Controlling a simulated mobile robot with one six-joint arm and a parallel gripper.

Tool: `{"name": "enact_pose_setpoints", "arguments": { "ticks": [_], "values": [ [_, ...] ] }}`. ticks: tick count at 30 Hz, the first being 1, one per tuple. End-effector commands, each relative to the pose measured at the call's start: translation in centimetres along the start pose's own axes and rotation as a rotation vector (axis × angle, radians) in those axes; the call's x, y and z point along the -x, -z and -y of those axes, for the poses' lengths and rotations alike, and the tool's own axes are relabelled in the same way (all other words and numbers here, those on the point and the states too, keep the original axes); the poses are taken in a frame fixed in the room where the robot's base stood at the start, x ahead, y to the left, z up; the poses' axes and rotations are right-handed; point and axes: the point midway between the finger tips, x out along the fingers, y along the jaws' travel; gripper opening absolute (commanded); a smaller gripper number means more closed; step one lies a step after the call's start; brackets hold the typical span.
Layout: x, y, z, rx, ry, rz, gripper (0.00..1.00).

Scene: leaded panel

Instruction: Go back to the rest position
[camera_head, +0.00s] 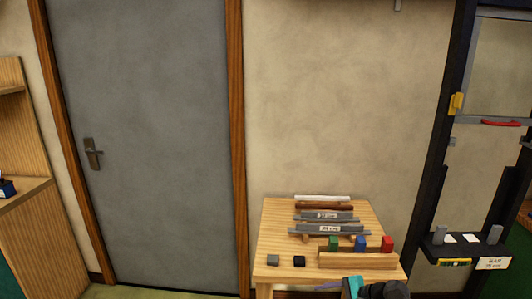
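What appears to be the end of my gripper (358,288) shows at the bottom edge of the head view, as a teal part and dark parts at the front of the small wooden table (282,226). Most of it is cut off by the frame. Its fingers are not clear, so I cannot tell whether it is open, shut or holding anything.
The table bears grey bars (328,229), a wooden rack (357,261) with green, blue and red blocks, and two small dark blocks (299,261). A black-framed panel (466,249) stands right. A grey door (150,150) and wooden shelf (30,200) are left.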

Motion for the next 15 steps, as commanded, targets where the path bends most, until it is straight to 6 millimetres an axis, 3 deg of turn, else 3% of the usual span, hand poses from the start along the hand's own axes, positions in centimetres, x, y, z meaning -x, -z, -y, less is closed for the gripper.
{"name": "enact_pose_setpoints", "arguments": {
  "ticks": [1,6,15],
  "values": [
    [-1.6,-0.5,-1.6,0.007,-0.037,0.011,0.59],
    [-5.7,-1.7,-6.6,0.037,-0.153,0.038,0.59],
    [-11.1,-4.1,-16.1,0.112,-0.366,0.086,0.59]
  ]
}}
